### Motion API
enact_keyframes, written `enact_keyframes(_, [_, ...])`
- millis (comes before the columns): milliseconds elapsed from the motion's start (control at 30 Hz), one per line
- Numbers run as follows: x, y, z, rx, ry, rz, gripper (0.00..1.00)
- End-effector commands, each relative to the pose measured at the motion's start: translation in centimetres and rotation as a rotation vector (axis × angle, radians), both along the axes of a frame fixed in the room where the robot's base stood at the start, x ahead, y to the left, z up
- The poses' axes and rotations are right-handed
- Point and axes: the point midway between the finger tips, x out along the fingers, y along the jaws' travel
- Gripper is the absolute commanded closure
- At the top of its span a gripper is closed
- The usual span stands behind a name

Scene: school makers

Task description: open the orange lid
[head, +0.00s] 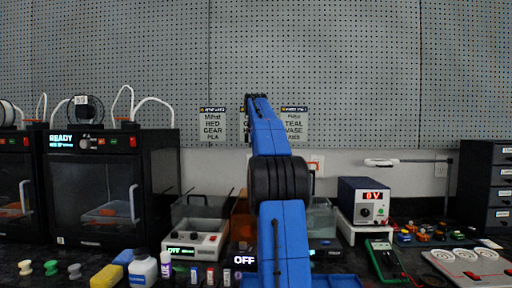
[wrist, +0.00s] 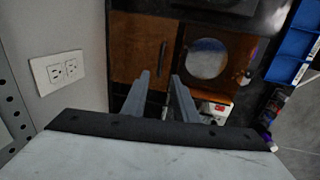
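The orange lid (head: 239,222) shows in the head view as a see-through orange strip behind my blue arm, which hides most of it. Below it is a dark front with a lit "OFF" display (head: 244,260). In the wrist view the lid (wrist: 133,48) appears brown-orange, with a dark bar handle (wrist: 163,52) and a round grey disc (wrist: 207,58) beside it. My gripper (wrist: 160,82) is open and empty. In that picture its two grey fingers point toward the handle; contact cannot be judged. The head view does not show the fingers clearly.
A clear-covered machine (head: 196,240) stands left of the arm, with small bottles (head: 196,275) before it. A power supply (head: 364,202) stands to the right. Black printers (head: 115,185) fill the left. A pegboard wall (head: 350,70) rises behind. A wall outlet (wrist: 57,70) is at wrist-view left.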

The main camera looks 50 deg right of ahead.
Motion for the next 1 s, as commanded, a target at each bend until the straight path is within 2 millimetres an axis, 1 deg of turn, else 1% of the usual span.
enact_keyframes(33, [-0.1,0.1,1.1,-0.002,-0.003,0.000,0.73])
enact_keyframes(200, [-0.4,0.5,3.8,-0.002,-0.003,0.000,0.73])
enact_keyframes(500, [-0.9,1.1,7.4,-0.002,-0.003,0.000,0.73])
enact_keyframes(700, [-1.1,1.4,8.8,-0.003,-0.004,0.000,0.73])
enact_keyframes(1000, [-1.3,1.5,9.3,-0.003,-0.004,0.000,0.73])
